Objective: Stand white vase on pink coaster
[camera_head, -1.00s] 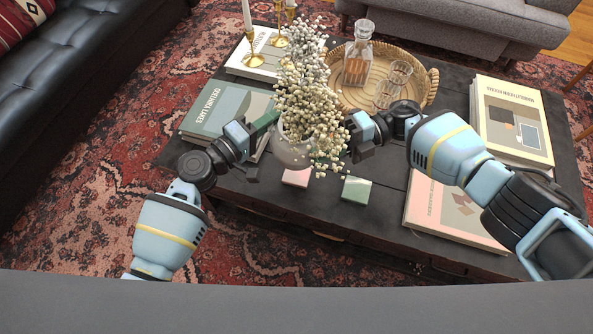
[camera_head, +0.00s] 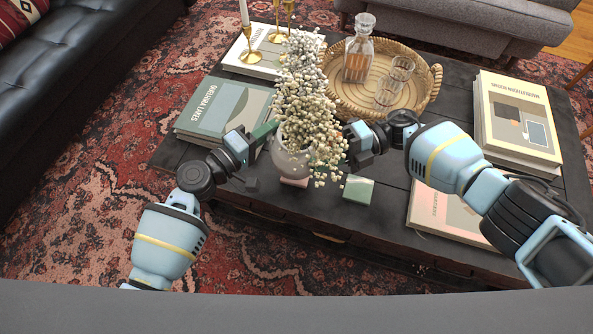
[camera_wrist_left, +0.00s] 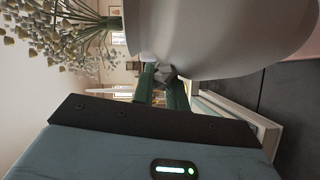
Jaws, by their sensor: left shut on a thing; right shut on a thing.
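The white vase (camera_head: 290,161), full of cream berry sprigs (camera_head: 312,108), appears upright near the table's front edge. Its bottom overlaps the pink coaster (camera_head: 295,183), of which only a front strip shows. I cannot tell whether the base touches it. My left gripper (camera_head: 264,137) is shut on the vase's left side. In the left wrist view, its green fingers meet a small pale lug by the vase (camera_wrist_left: 215,38). My right gripper (camera_head: 350,150) is shut at the vase's right side, its fingertips partly hidden by the sprigs.
A green coaster (camera_head: 358,189) lies right of the pink one. Books (camera_head: 222,108) lie at left, with more books (camera_head: 520,125) and a pinkish book (camera_head: 445,212) at right. A wicker tray (camera_head: 432,88) with a decanter (camera_head: 358,50) and glasses stands behind, near brass candlesticks (camera_head: 249,45).

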